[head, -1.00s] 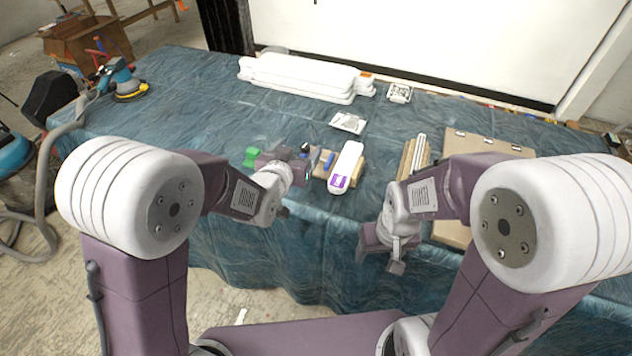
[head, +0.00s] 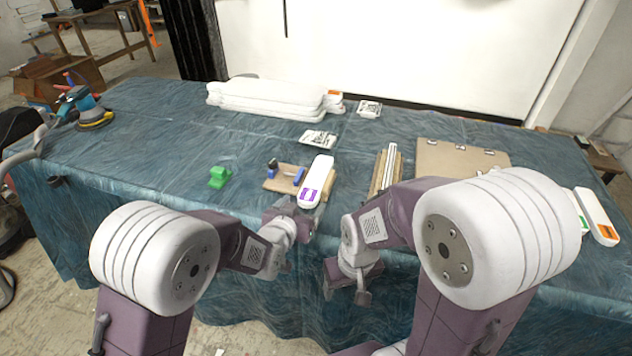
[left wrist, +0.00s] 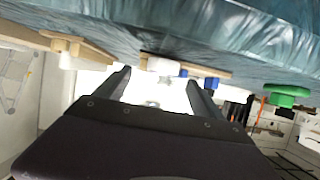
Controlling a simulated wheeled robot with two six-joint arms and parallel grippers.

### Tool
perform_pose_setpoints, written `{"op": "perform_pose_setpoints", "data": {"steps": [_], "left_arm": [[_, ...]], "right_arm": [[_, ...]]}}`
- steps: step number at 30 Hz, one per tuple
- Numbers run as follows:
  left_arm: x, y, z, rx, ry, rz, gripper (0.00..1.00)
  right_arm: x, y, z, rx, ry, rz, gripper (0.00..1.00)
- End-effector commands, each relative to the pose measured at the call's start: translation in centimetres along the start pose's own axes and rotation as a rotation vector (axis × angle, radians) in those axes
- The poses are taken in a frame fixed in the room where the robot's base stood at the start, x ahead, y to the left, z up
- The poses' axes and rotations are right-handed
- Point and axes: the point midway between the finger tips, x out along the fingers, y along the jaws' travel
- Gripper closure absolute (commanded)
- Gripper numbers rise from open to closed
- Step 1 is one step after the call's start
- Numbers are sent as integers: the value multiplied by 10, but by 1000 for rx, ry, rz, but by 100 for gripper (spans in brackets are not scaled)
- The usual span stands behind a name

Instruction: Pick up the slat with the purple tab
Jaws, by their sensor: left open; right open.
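The slat with the purple tab (head: 318,178) is white and rounded. It lies on a small wooden board in the middle of the table, its purple end toward me, near the front edge. My left gripper (head: 297,212) is open and empty, just in front of and slightly left of that purple end. In the left wrist view the two open fingers (left wrist: 160,92) have nothing between them; a pale end (left wrist: 160,65), perhaps the slat's, shows beyond them. My right gripper (head: 347,286) is open and empty, lower and to the right, in front of the table.
The small board (head: 284,178) carries blue and dark tools. A green object (head: 218,177) sits left of it. Light strips (head: 386,168) and a large brown board (head: 460,158) lie right. White slats (head: 265,97) are stacked behind; an orange-tab slat (head: 597,212) lies far right.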

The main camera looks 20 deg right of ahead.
Motion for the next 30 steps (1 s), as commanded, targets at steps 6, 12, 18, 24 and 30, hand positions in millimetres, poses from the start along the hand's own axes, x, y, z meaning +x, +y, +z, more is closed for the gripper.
{"op": "perform_pose_setpoints", "data": {"steps": [6,12,18,24,30], "left_arm": [[28,-5,3,-1,0,-3,22],[51,-5,2,0,0,-1,22],[52,-5,2,0,-1,-1,22],[52,-5,2,0,-1,-1,77],[52,-5,1,0,1,-1,94]], "right_arm": [[5,0,1,0,0,0,33],[6,0,1,0,0,0,33],[6,0,1,0,0,0,33],[6,0,1,0,0,0,33],[6,0,1,0,0,0,33]]}}
